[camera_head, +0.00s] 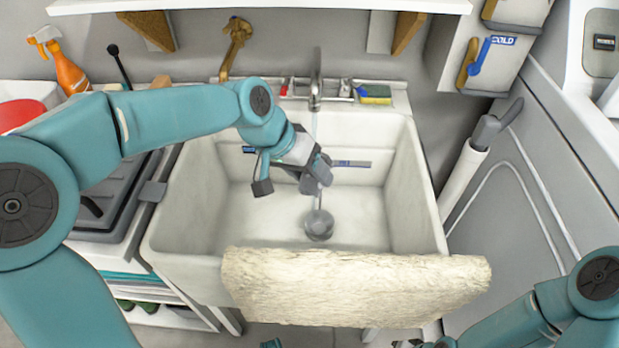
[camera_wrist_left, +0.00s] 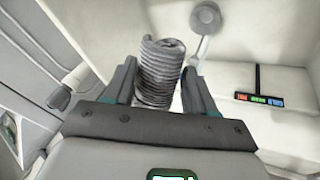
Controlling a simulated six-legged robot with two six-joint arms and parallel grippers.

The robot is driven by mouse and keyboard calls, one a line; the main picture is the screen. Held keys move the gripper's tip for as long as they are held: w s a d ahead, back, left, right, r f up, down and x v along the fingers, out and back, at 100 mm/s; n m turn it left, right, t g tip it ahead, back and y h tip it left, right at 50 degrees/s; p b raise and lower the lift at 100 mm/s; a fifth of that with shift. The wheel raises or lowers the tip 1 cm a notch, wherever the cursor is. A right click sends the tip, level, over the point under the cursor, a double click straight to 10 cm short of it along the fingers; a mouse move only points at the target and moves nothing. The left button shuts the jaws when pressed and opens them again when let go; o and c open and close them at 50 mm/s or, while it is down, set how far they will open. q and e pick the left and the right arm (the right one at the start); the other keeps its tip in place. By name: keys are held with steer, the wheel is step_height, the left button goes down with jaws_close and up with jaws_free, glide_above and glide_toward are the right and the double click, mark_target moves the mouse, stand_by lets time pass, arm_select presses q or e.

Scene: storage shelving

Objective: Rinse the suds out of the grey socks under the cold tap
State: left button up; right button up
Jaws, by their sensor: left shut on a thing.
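My left gripper (camera_head: 318,172) hangs inside the white sink (camera_head: 170,235), below the tap (camera_head: 316,85). In the left wrist view the gripper (camera_wrist_left: 157,88) is shut on the grey socks (camera_wrist_left: 158,65), a ribbed grey roll between its two fingers. In the head view the socks are small and mostly hidden by the gripper. A thin pale stream runs down from the tap close to the gripper. The sink drain (camera_head: 319,225) lies below the gripper. Suds cannot be made out on the socks. My right arm comes in at lower right; its gripper is not clearly visible.
A cream fleecy cloth (camera_head: 355,288) lies over the front sink edge. A blue-handled valve (camera_head: 480,57) beside a COLD label is at upper right. A sponge (camera_head: 376,94) sits behind the sink. An orange spray bottle (camera_head: 68,72) stands at left. The sink's right half is clear.

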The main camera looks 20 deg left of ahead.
arm_select(q)
steer(key=w+a+f+p, duration=0.2)
steer(key=w+a+p, duration=0.1)
steer(key=w, duration=0.5)
steer(key=shift+w+a, duration=0.35)
steer(key=shift+a, duration=0.1)
steer(key=shift+d, duration=0.1)
stand_by(0.3)
steer(key=shift+w+d+p, duration=0.25)
steer(key=shift+d+p, duration=0.05)
steer(key=shift+d, duration=0.15)
steer(key=shift+a, duration=0.1)
steer(key=shift+s+a, duration=0.25)
steer(key=shift+a, duration=0.2)
